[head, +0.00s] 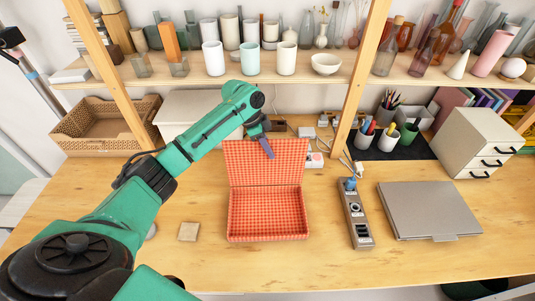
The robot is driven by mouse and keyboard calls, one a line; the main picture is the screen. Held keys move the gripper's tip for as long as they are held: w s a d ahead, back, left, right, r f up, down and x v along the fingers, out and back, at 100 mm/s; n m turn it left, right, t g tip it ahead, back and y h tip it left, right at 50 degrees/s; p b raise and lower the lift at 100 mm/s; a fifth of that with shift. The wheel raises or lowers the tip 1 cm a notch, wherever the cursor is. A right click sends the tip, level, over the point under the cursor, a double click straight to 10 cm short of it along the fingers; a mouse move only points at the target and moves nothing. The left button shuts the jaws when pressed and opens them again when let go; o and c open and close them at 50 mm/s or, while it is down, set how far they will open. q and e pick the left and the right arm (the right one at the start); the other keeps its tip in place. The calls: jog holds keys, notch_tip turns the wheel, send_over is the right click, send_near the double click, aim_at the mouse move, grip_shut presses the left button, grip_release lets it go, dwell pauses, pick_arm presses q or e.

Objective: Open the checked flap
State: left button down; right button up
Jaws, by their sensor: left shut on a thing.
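A red-and-white checked box (268,237) lies on the wooden table, in the middle of the head view. Its checked flap (250,173) stands raised at the back edge, tilted away, and the checked inside of the box shows empty. My left gripper (267,149) reaches over from the left to the top edge of the flap. It is shut on the flap near the middle of that edge. The arm hides part of the table behind the flap, and the fingertips are small in this view. My right gripper is not in view.
A power strip (355,215) and a closed grey laptop (428,210) lie to the right of the box. A small beige square (188,231) lies to its left. A shelf (210,78) with vases crosses above, with a slanting wooden post (358,85). The front table is clear.

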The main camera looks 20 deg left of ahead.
pick_arm(q)
jog(key=shift+w+a+f, duration=0.25)
jog(key=shift+w+f, duration=0.05)
jog(key=shift+w, duration=0.25)
jog(key=c, duration=0.9)
grip_release()
jog(key=shift+a, duration=0.1)
jog(key=b+v, duration=0.1)
jog(key=v, duration=0.4)
jog(key=b+v, duration=0.1)
jog(key=v, duration=0.4)
jog(key=b+v, duration=0.1)
jog(key=v, duration=0.3)
jog(key=shift+s+r, duration=0.3)
jog(key=shift+r, duration=0.1)
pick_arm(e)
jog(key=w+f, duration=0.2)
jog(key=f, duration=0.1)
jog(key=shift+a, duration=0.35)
